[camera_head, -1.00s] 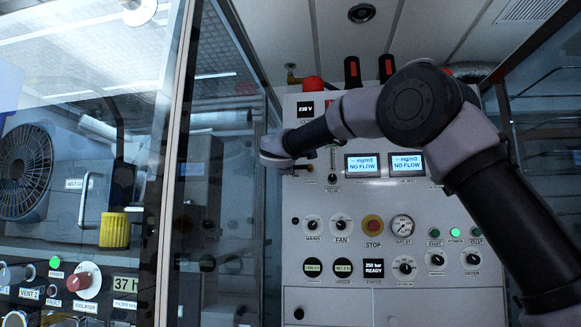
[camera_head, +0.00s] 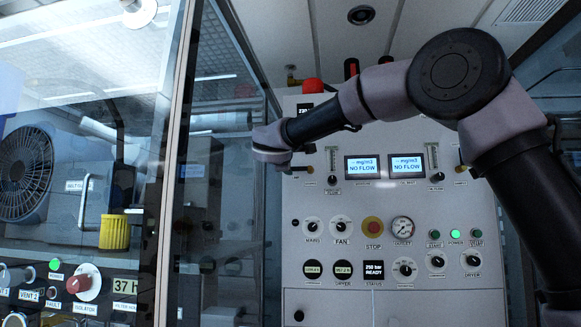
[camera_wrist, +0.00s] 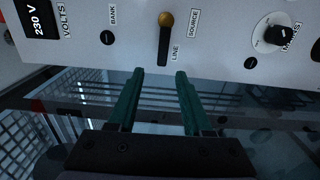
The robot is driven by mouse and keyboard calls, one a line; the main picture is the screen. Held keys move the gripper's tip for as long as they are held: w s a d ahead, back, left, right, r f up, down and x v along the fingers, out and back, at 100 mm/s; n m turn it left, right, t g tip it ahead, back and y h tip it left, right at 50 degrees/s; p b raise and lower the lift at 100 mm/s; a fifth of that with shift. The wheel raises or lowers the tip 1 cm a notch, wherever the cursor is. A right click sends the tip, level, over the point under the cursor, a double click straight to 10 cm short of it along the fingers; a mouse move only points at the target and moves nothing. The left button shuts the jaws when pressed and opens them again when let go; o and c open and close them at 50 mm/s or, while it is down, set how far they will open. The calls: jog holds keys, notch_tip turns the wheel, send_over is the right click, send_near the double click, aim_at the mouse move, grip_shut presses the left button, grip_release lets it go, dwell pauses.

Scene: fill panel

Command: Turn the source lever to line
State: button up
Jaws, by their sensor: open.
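The source lever (camera_wrist: 164,40) shows in the wrist view as a dark bar with a brass-coloured round end, set on the pale panel between the labels BANK, SOURCE and LINE. The brass end is at the top of the picture and the dark bar runs down toward my gripper. My gripper (camera_wrist: 160,75) is open, with two green fingers short of the lever, one to each side of its line; nothing is between them. In the head view my gripper (camera_head: 272,153) is at the panel's left edge, and the lever is hard to make out beside it.
The panel (camera_head: 330,285) carries two NO FLOW screens (camera_head: 362,167), a red STOP button (camera_head: 373,226), dials and green lamps. In the wrist view a MAINS knob (camera_wrist: 279,36) is to the right of the lever. A glass-fronted cabinet (camera_head: 90,60) stands at left.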

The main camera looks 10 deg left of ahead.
jog(key=shift+s, duration=1.85)
jog(key=s+d+f+m+g+h, duration=0.1)
jog(key=s+d+f+m+g, duration=0.3)
jog(key=d, duration=0.6)
jog(key=d+f+m+g, duration=0.1)
jog(key=d+f+m, duration=0.1)
jog(key=d+f, duration=0.5)
jog(key=s+d+f+m+g+h, duration=0.1)
jog(key=d+f+m+g, duration=0.25)
jog(key=d, duration=0.85)
jog(key=s+d+f+m+g+y, duration=0.1)
jog(key=s+d+f+m+y, duration=0.1)
jog(key=s+f+m, duration=0.4)
jog(key=s+d+f+m+g+y, duration=0.1)
jog(key=s+d+f+m, duration=0.4)
jog(key=s, duration=1)
notch_tip(320, 180, down, 3)
jog(key=shift+s+f+m+y, duration=0.1)
jog(key=shift+s+m+y, duration=0.25)
jog(key=shift+m+y, duration=0.45)
jog(key=shift+s, duration=0.1)
